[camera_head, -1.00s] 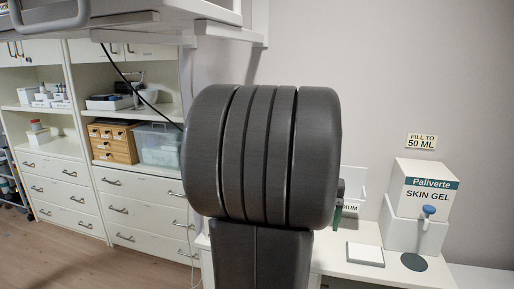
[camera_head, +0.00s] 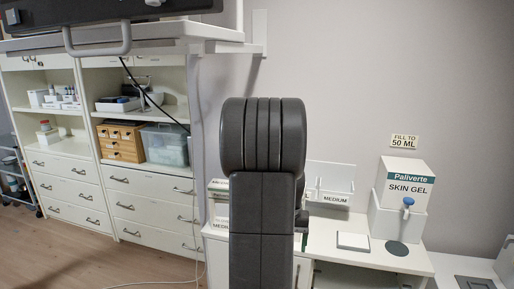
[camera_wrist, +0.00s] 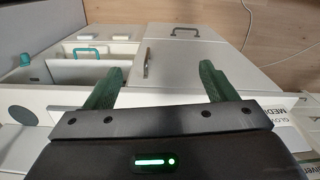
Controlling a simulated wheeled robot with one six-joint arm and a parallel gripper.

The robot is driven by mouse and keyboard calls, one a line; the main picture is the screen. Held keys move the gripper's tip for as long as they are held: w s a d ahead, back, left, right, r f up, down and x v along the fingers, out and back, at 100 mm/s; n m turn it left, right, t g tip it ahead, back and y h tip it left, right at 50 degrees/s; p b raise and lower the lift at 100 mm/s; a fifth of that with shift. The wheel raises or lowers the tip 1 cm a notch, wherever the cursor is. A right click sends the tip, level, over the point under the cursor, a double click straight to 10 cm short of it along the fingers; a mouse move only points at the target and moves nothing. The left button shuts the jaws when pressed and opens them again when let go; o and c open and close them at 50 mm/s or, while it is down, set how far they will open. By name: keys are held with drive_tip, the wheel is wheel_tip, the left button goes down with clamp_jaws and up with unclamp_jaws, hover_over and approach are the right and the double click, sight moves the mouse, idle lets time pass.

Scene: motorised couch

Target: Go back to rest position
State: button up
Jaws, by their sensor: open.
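My gripper (camera_wrist: 158,82) shows in the wrist view with its two green fingers wide apart and nothing between them. It points over white furniture with a cabinet door and an open drawer or bin, and no finger touches anything that I can see. In the head view my dark grey arm stands upright in the middle, in front of the counter, and hides most of the gripper.
A white counter (camera_head: 400,262) on the right holds a skin gel dispenser (camera_head: 406,185), a flat white pad (camera_head: 353,241) and a glove holder (camera_head: 330,180).

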drive_tip(key=shift+n, duration=0.3)
drive_tip(key=shift+w+a+f+p, duration=0.2)
drive_tip(key=shift+a+f, duration=0.25)
drive_tip(key=shift+f, duration=0.3)
drive_tip(key=shift+w+a+f+p, duration=0.15)
drive_tip(key=shift+w+a+f, duration=0.25)
drive_tip(key=shift+f, duration=0.4)
drive_tip(key=shift+w+a+f+p, duration=0.2)
drive_tip(key=shift+a+f, duration=0.3)
drive_tip(key=shift+f, duration=0.25)
